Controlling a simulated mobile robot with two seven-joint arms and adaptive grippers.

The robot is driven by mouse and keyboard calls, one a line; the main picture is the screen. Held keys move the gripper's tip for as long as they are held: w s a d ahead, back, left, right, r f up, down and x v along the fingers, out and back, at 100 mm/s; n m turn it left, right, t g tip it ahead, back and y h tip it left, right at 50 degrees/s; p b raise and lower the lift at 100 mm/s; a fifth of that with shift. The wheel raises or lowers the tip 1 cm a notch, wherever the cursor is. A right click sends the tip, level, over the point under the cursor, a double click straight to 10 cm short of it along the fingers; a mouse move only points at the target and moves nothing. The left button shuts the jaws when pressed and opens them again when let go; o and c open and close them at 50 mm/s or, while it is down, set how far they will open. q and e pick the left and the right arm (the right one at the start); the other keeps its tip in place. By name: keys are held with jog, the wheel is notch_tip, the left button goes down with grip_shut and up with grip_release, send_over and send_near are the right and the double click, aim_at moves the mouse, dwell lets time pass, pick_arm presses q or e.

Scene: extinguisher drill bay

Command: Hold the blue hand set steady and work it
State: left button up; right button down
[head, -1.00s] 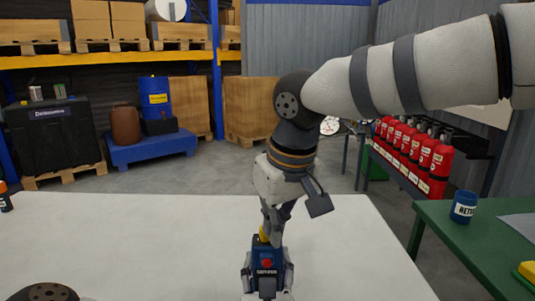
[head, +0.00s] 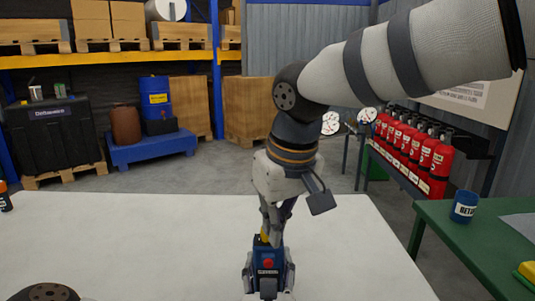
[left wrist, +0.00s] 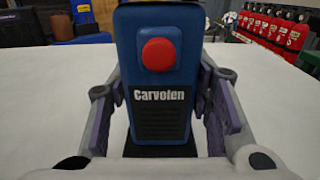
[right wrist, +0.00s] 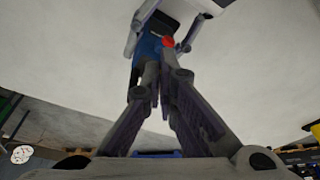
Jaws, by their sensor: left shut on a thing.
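The blue hand set (head: 260,252) stands upright above the white table, with a red button (head: 268,263) on its face and yellow at its top. My left gripper (left wrist: 160,110) is shut on it, a finger on each side, as the left wrist view shows; the button (left wrist: 158,55) is uncovered there. My right gripper (head: 273,240) points down close to the hand set's upper end. In the right wrist view its fingertips (right wrist: 158,72) meet, with the button (right wrist: 168,41) just beyond them. I cannot tell whether they touch the hand set.
The white table top (head: 130,245) is mostly clear. A green table (head: 450,240) with a blue mug (head: 464,207) stands at the right. Red extinguishers (head: 415,150) line a rack behind it. A blue drum (head: 155,98) and shelving stand at the back.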

pick_arm(q)
jog(key=shift+a, duration=0.1)
pick_arm(e)
jog(key=v, duration=0.3)
jog(key=w+v, duration=0.1)
jog(key=v, duration=0.1)
jog(key=shift+a, duration=0.3)
pick_arm(q)
jog(key=o, duration=1.6)
jog(key=shift+o, duration=0.2)
